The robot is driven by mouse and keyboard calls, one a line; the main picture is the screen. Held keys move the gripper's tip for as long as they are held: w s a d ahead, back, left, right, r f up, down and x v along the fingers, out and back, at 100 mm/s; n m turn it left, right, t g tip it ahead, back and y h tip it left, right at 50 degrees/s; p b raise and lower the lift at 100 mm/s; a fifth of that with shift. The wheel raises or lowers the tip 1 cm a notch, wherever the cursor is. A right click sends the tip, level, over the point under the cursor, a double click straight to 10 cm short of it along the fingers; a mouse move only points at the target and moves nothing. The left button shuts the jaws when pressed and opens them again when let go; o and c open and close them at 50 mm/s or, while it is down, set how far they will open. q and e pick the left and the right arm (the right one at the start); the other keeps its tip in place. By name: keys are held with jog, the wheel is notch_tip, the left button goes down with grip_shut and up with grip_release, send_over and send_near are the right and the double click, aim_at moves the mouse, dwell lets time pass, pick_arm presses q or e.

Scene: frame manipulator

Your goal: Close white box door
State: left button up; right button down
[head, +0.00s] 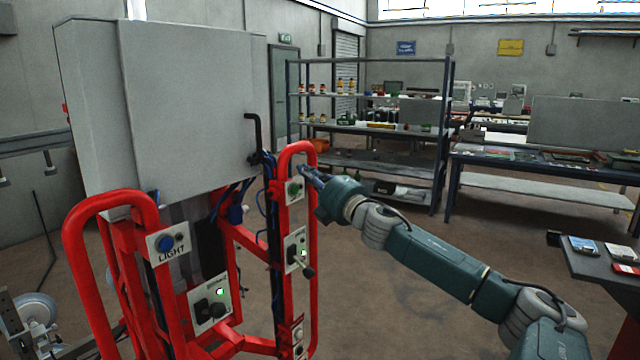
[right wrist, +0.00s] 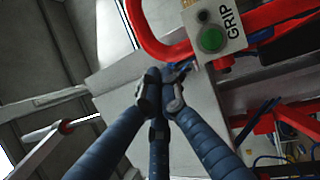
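The white box (head: 190,110) is a large pale grey cabinet at the upper left of the head view, above a red frame. Its broad door face (head: 185,95) points toward me, with a black handle (head: 254,138) at its right edge. I cannot tell whether the door is fully closed. My right gripper (head: 308,174) is in front of the frame's right red loop, right of and below the handle. In the right wrist view its blue fingers (right wrist: 163,88) converge with tips close together, and I see nothing held. My left gripper is not in view.
The red frame (head: 108,200) carries button panels, including a LIGHT panel (head: 168,243). A green GRIP button (right wrist: 212,40) is close to my right fingertips in the wrist view. Shelves (head: 372,98) and workbenches (head: 540,178) stand behind. Floor between is clear.

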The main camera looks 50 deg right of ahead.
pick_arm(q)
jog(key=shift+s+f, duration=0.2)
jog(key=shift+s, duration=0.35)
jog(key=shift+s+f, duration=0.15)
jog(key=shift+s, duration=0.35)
pick_arm(e)
jog(key=s, duration=0.2)
jog(key=s+d, duration=0.1)
jog(key=shift+s+f, duration=0.2)
jog(key=shift+f, duration=0.2)
